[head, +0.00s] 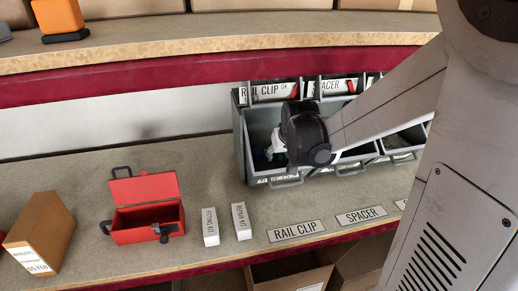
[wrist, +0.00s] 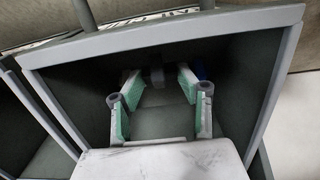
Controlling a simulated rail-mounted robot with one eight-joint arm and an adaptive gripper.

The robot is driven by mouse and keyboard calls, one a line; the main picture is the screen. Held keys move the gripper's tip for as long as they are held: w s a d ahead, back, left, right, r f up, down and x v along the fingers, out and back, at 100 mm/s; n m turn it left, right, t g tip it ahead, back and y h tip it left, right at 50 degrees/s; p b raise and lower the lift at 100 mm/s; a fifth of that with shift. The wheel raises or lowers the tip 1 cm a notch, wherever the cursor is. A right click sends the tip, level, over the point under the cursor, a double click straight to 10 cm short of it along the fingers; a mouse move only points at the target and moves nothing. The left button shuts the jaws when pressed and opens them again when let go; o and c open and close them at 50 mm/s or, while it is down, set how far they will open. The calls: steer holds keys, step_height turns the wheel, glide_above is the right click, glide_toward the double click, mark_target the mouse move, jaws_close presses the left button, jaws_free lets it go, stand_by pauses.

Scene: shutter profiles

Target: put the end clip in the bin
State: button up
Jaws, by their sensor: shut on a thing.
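My gripper (head: 272,152) reaches down into the leftmost grey bin (head: 241,150) of the row. In the wrist view my gripper (wrist: 157,80) has its green-padded fingers inside the bin (wrist: 285,85), with walls around them. They are shut on a small dark grey piece, apparently the end clip (wrist: 156,75), seen only in part in shadow. The arm hides part of the bin row in the head view, and I cannot tell whether the clip touches the floor.
An open red toolbox (head: 147,222) and two white boxes, one of them here (head: 242,221), stand left of the bins. Label plates for rail clip (head: 296,231) and spacer (head: 361,215) lie in front. An upper shelf (head: 200,52) runs above.

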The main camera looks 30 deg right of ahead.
mark_target(280, 156)
steer(key=shift+f, duration=0.85)
steer(key=shift+f, duration=0.15)
steer(key=o, duration=0.8)
steer(key=shift+r, duration=0.25)
steer(key=p+v, duration=0.1)
steer(key=v, duration=0.6)
steer(key=shift+s+a+r, duration=0.1)
steer(key=shift+s+a, duration=0.05)
steer(key=s+a+r+n+y, duration=0.1)
steer(key=s+a+r, duration=0.3)
steer(key=s+a, duration=1.2)
steer(key=shift+s+r+n+t, duration=0.15)
steer(key=shift+s+n+t, duration=0.25)
steer(key=shift+s+n, duration=0.45)
